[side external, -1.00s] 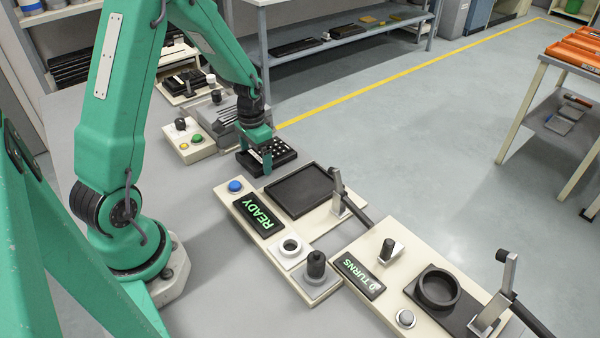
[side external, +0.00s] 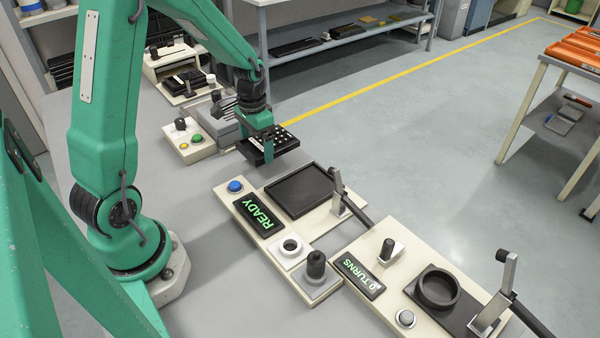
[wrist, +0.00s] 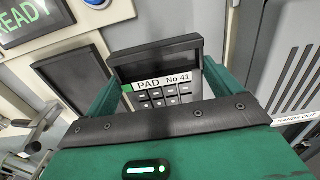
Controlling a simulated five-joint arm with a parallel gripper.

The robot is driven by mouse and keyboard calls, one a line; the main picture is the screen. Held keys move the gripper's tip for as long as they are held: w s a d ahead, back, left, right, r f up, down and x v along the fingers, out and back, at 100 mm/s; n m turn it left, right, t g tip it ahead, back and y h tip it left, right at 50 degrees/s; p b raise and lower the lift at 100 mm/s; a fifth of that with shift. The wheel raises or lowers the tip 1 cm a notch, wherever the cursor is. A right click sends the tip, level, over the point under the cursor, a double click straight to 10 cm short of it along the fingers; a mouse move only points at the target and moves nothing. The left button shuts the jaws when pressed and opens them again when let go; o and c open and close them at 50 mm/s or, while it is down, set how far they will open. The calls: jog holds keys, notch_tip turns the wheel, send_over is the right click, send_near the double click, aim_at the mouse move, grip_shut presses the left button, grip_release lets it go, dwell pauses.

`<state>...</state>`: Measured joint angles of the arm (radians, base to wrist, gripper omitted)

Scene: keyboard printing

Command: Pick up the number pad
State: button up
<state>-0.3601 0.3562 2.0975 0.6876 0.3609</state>
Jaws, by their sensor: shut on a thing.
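In the wrist view the number pad (wrist: 163,72) sits between the two green fingers, with a white label reading "PAD No 41" and several grey keys. My gripper (wrist: 160,85) covers its near part there.
A cream station with a black recessed tray (side external: 300,190), a blue button (side external: 235,186) and a READY display (side external: 259,215) is in front. A lever (side external: 341,190) stands beside the tray. A button box (side external: 188,140) and grey machine (side external: 222,118) are close left of my gripper.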

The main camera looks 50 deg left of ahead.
jog(key=s+d+r, duration=0.1)
jog(key=d+r, duration=0.5)
jog(key=d, duration=0.4)
jog(key=shift+s, duration=0.3)
jog(key=o, duration=0.8)
jog(key=c, duration=0.8)
jog(key=shift+w+d+f, duration=0.1)
jog(key=shift+w+d, duration=0.2)
jog(key=shift+d, duration=0.55)
jog(key=shift+w+d, duration=0.25)
jog(key=shift+d, duration=0.55)
jog(key=shift+w+d+f, duration=0.1)
jog(key=shift+w+d, duration=0.2)
jog(key=shift+d, duration=0.55)
